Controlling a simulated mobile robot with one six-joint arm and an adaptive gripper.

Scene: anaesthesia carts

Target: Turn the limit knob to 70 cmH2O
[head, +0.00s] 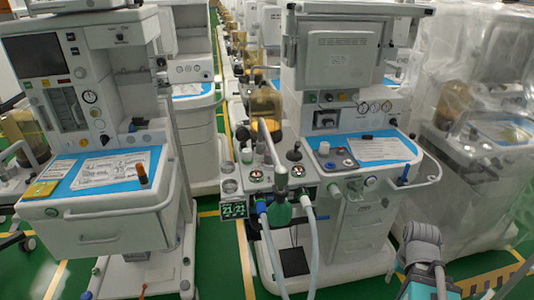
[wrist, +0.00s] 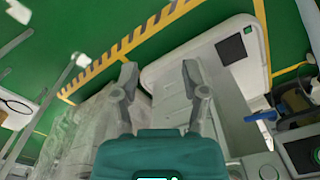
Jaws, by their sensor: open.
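A dark-topped knob (head: 294,153) stands on the breathing block of the middle cart (head: 345,225) in the head view; it may be the limit knob. Its scale and setting are too small to read. Round gauges (head: 298,170) sit beside it. My gripper (wrist: 160,72) is open and empty in the wrist view, its two grey fingers apart over the floor and a white cart base (wrist: 205,65). The knob cannot be made out in the wrist view. In the head view my arm shows at the lower right, away from the knob.
Pale hoses (head: 313,235) and a green bag (head: 279,214) hang at the front of the middle cart. Another cart (head: 110,215) stands left; a plastic-covered one (head: 470,160) stands right. A handle rail (head: 425,182) juts out. Green floor lies between the carts.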

